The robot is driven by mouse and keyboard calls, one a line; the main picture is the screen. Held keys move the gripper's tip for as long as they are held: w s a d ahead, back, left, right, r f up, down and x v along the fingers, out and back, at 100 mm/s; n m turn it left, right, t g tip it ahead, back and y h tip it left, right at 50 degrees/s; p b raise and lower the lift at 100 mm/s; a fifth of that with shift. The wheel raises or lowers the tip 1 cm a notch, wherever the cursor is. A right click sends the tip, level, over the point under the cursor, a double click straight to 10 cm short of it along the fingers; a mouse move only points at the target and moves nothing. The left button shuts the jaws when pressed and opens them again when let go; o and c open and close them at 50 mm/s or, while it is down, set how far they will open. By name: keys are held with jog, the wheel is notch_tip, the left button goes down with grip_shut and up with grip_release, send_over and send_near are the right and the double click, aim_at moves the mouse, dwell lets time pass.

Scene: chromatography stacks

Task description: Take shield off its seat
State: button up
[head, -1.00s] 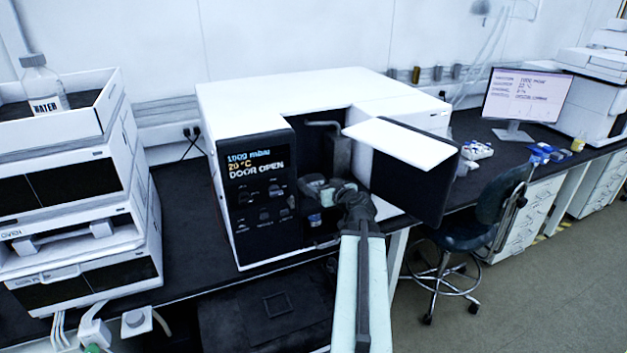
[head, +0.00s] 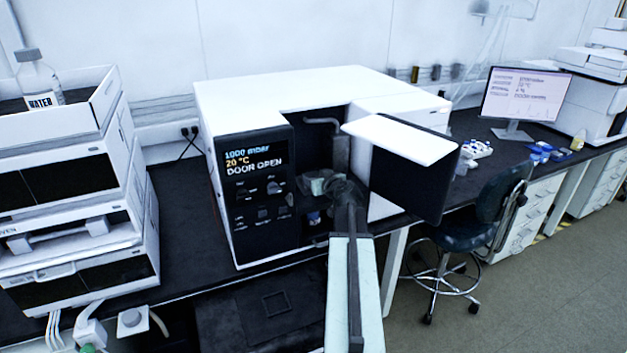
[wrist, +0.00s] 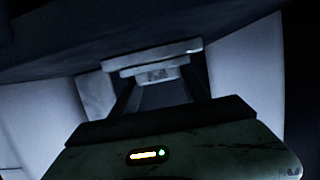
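The white instrument (head: 300,92) stands with its door (head: 415,172) swung open, and its display reads DOOR OPEN. My gripper (head: 330,188) reaches into the dark chamber. A small grey piece (head: 318,184) is at its tips there; it may be the shield, but its outline is unclear. In the wrist view my gripper's two dark fingers (wrist: 160,85) are apart. A pale stepped block (wrist: 155,62) with a small mark spans the space at their far ends. I cannot tell whether the fingers touch it or how it sits on its seat.
A grey post with a bent pipe (head: 338,140) rises behind my gripper. The open door stands close to my arm's right. Stacked white units (head: 75,200) are at the left, and a chair (head: 470,225) is at the right. Bench between the units and instrument is clear.

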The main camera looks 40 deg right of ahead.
jog(key=c, duration=0.6)
jog(key=shift+r+p, duration=0.6)
notch_tip(320, 180, up, 3)
jog(key=p, duration=0.3)
jog(key=shift+r, duration=0.1)
jog(key=s+d, duration=0.2)
jog(key=s, duration=1.4)
jog(key=shift+d+r+p, duration=0.15)
jog(key=shift+r+p, duration=0.15)
jog(key=shift+p, duration=0.1)
